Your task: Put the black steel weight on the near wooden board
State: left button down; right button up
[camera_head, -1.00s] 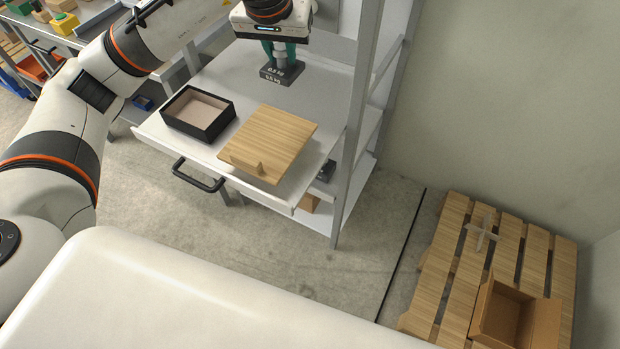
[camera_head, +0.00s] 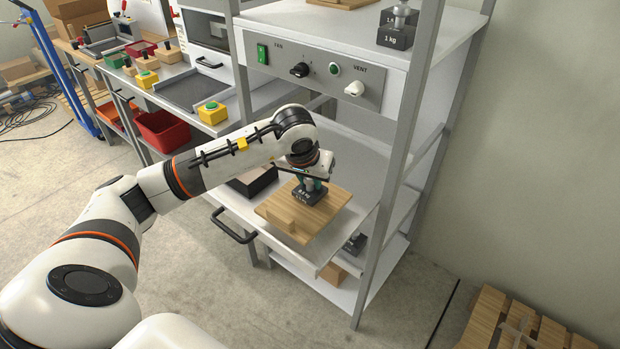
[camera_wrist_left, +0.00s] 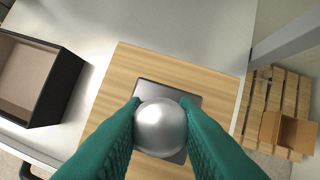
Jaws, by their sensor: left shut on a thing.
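The black steel weight (camera_head: 307,195) has a dark block body and a shiny round knob (camera_wrist_left: 160,127). My left gripper (camera_head: 311,181) is shut on the knob from above, its green fingers on either side of it in the wrist view. The weight is upright over the near wooden board (camera_head: 281,216), within its outline, towards its far side. I cannot tell whether its base touches the wood. The board (camera_wrist_left: 108,100) lies on the pulled-out grey shelf and has a small wooden block at its front edge. My right gripper is not in view.
A black open box (camera_wrist_left: 62,85) stands left of the board, partly hidden by my arm in the head view. Another weight (camera_head: 396,32) and a board (camera_head: 343,3) are on the upper shelf. A rack post (camera_head: 388,200) rises at the right.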

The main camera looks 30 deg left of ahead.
pick_arm(q)
jog(key=shift+f, duration=0.2)
jog(key=shift+f, duration=0.15)
jog(key=c, duration=1.1)
grip_release()
jog(key=shift+c, duration=0.2)
jog(key=shift+r, duration=0.45)
jog(key=v, duration=1.1)
jog(key=shift+s+b, duration=0.3)
jog(key=shift+b, duration=0.05)
jog(key=shift+d+r, duration=0.1)
jog(key=shift+r, duration=0.05)
